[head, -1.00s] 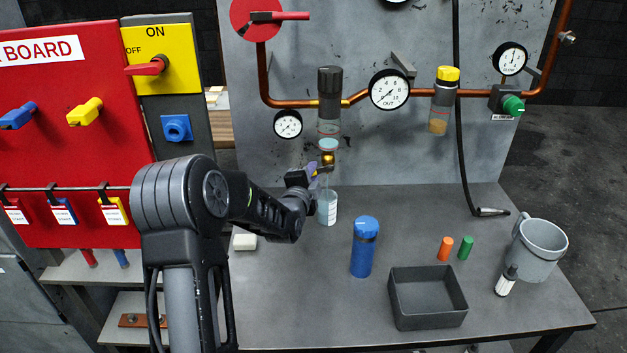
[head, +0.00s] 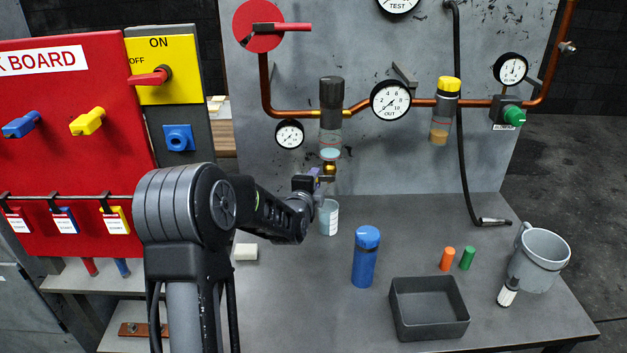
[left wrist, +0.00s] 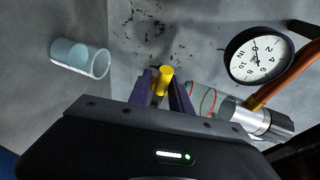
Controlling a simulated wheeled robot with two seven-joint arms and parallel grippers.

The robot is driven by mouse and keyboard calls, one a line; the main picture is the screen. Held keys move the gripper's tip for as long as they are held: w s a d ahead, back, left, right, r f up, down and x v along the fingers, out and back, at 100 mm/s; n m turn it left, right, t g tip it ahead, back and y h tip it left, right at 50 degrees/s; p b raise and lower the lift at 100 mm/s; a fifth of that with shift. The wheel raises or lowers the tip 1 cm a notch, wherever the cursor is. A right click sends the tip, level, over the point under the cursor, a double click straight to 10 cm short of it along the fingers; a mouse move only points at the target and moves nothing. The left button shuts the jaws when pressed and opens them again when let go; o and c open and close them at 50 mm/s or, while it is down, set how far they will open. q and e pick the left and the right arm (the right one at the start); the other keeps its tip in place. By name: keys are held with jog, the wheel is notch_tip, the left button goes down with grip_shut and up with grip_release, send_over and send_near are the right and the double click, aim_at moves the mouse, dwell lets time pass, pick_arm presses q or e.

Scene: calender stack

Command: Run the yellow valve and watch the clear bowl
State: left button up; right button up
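The yellow valve (head: 329,168) is a small knob under the dark-capped filter on the back panel's copper pipe. The clear bowl (head: 331,138) is the see-through part of that filter, above the valve. It also shows in the left wrist view (left wrist: 206,100), with red rings and no liquid that I can make out. My left gripper (head: 322,175) is at the valve, below the bowl. In the left wrist view its purple fingers (left wrist: 164,88) stand on both sides of the yellow valve (left wrist: 164,76) and appear closed on it. My right gripper is not in view.
A clear beaker (head: 328,218) stands on the bench below the valve. A blue bottle (head: 365,262), a dark tray (head: 430,326), orange and green plugs, and a grey mug (head: 542,258) stand to the right. Gauges and a second, yellow-capped filter (head: 445,115) are on the panel.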

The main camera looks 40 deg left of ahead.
pick_arm(q)
jog(key=shift+o, duration=1.1)
jog(key=shift+r, duration=0.1)
jog(key=b+v, duration=0.1)
jog(key=v, duration=0.6)
jog(key=shift+s, duration=0.35)
jog(key=shift+d, duration=0.15)
